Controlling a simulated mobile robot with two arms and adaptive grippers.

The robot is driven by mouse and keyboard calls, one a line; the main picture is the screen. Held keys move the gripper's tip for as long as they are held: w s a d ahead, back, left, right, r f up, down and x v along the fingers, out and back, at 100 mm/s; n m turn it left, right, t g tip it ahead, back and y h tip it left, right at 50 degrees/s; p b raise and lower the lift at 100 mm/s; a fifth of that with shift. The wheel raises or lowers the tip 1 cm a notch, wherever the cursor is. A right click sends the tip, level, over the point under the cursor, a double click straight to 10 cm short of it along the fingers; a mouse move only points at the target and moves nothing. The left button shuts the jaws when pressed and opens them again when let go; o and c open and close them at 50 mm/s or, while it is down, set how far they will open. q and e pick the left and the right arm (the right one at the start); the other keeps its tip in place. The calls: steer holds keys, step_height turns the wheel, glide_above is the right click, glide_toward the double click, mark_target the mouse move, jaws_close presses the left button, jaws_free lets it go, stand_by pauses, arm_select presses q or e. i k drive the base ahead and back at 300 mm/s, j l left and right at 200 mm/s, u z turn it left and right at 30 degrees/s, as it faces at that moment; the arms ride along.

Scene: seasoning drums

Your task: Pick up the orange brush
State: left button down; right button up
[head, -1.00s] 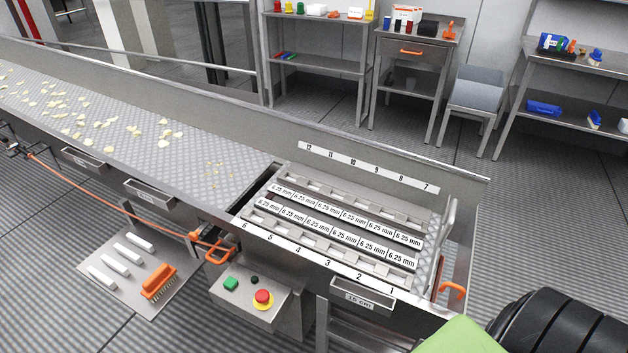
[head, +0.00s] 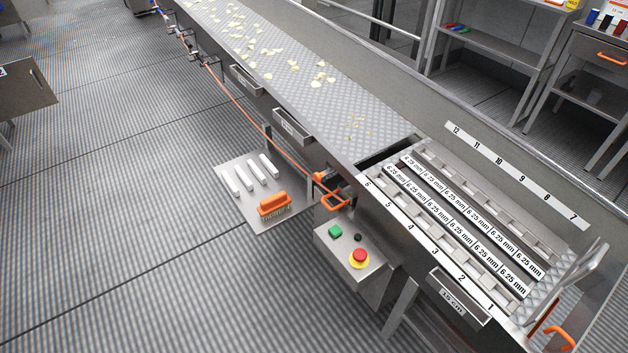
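The orange brush (head: 274,203) lies on a grey metal plate (head: 262,222) low beside the conveyor, left of the control box in the head view. Its orange handle is up and its bristles face down. Several white bars lie on the same plate, to the left of and behind the brush. Neither of my grippers shows in the head view.
The conveyor (head: 300,83) with scattered chips runs from the upper left to the slotted section (head: 450,225) at right. A control box (head: 352,250) with green, black and red buttons stands right of the brush. An orange cable (head: 248,111) runs along the conveyor side. Open floor lies left.

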mark_target(270, 206)
steer(key=i+j+z, duration=0.4)
steer(key=j, duration=0.25)
steer(key=i+j+z, duration=0.25)
steer(key=j, duration=0.15)
steer(key=i+j+z, duration=0.2)
steer(key=j, duration=0.2)
steer(key=k, duration=0.1)
